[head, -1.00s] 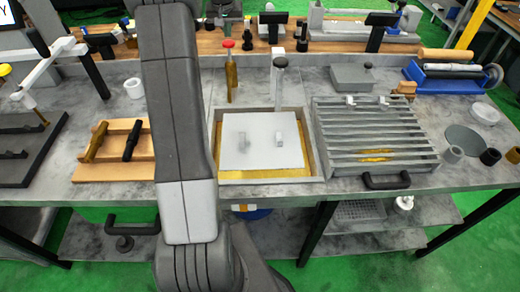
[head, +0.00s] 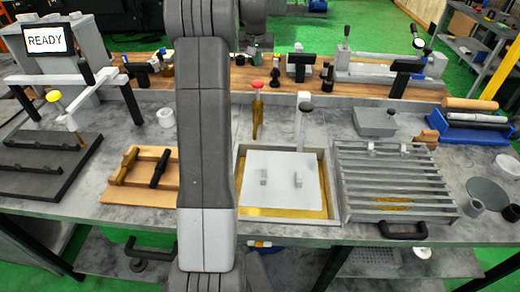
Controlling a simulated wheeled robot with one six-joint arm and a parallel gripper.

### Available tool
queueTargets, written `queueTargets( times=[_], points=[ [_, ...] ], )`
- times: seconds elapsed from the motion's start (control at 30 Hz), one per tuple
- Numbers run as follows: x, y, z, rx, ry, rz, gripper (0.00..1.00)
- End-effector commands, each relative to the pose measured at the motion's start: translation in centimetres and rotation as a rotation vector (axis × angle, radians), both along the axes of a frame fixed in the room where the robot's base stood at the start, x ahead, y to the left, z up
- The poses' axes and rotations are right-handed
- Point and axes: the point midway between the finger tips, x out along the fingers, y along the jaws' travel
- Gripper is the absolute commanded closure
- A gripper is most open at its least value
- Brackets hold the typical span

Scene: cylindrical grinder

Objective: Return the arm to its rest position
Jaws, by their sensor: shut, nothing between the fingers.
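My arm (head: 204,130) rises through the middle of the head view, its grey links upright and close to the camera. Its upper end runs to the top edge of the picture, where a dark rounded joint part shows beside it. My gripper cannot be made out in this view. The arm hides a strip of the bench between the wooden rack and the square tray.
The grey bench holds a wooden rack (head: 117,193), a square tray (head: 331,184) with a white plate (head: 280,178), a slatted grey box (head: 392,213) and a blue roller stand (head: 462,124). A READY screen (head: 45,40) stands at the back left. Green floor shows beyond.

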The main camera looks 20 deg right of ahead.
Motion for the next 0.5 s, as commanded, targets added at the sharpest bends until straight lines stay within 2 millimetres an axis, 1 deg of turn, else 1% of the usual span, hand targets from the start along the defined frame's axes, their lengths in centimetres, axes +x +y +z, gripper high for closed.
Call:
queueTargets(
  times=[0.27,0.5],
  points=[
    [0.0,0.0,-1.8,0.000,0.001,0.000,1.00],
    [0.0,0.0,-4.5,0.000,0.001,0.000,1.00]
  ],
)
